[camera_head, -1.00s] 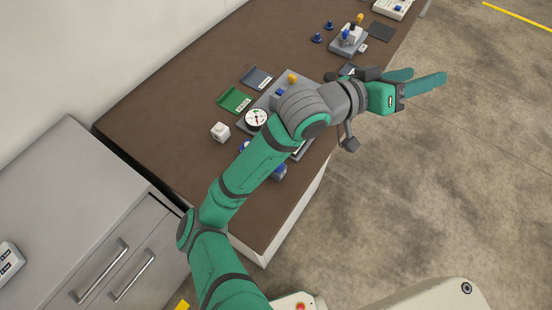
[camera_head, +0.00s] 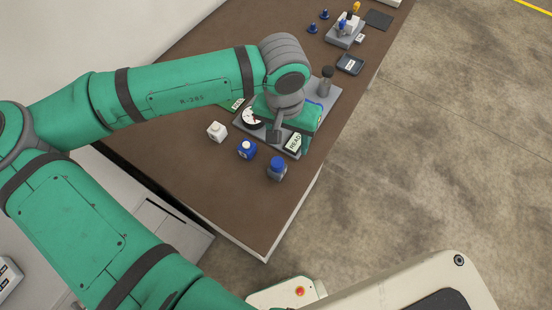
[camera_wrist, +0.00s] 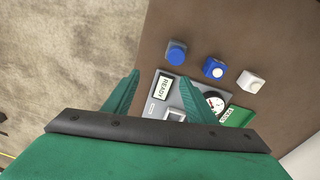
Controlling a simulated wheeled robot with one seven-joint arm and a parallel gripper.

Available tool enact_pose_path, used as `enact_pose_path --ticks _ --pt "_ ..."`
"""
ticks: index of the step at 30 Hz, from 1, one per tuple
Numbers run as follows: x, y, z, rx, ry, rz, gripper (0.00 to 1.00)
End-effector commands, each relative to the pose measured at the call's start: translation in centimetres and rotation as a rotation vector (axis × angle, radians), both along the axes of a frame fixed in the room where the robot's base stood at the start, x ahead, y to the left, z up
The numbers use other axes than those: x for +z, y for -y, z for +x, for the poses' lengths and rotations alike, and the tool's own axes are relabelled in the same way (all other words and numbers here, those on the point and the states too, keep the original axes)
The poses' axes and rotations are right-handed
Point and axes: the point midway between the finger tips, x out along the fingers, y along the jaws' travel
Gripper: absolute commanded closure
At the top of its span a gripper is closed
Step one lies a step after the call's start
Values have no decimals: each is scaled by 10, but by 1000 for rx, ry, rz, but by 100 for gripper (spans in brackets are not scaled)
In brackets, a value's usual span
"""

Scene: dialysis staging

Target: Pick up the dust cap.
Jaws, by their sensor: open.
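No part is marked as the dust cap, and I cannot tell for certain which one it is. Near the table's front corner stands a grey block with a round blue cap (camera_head: 277,163); it also shows in the wrist view (camera_wrist: 176,53). Beside it are a blue block with a white round face (camera_head: 246,148) and a white block with a knob (camera_head: 217,131). Two small blue flanged pieces (camera_head: 313,28) stand farther back. In the head view my wrist partly hides the fingers.
The grey panel (camera_head: 325,98) carries a gauge (camera_head: 252,118) and a dark upright post (camera_head: 327,78). A green card (camera_wrist: 237,117) lies beside it. A small dark tray (camera_head: 350,64) and a grey stand (camera_head: 345,38) are farther back. The brown table's front corner is clear.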

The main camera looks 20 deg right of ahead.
Motion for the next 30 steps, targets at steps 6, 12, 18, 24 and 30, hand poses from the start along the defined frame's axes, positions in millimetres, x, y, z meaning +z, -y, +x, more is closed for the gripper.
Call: enact_pose_path --ticks 6,12,18,24,30 --pt "-4 -30 2 44 -9 98 48" --pt "-31 -32 2 45 -11 103 48" --pt "-53 -30 2 44 -9 100 48" --pt "-66 -29 4 44 -9 101 48" --pt "-94 -27 6 44 -9 101 48"
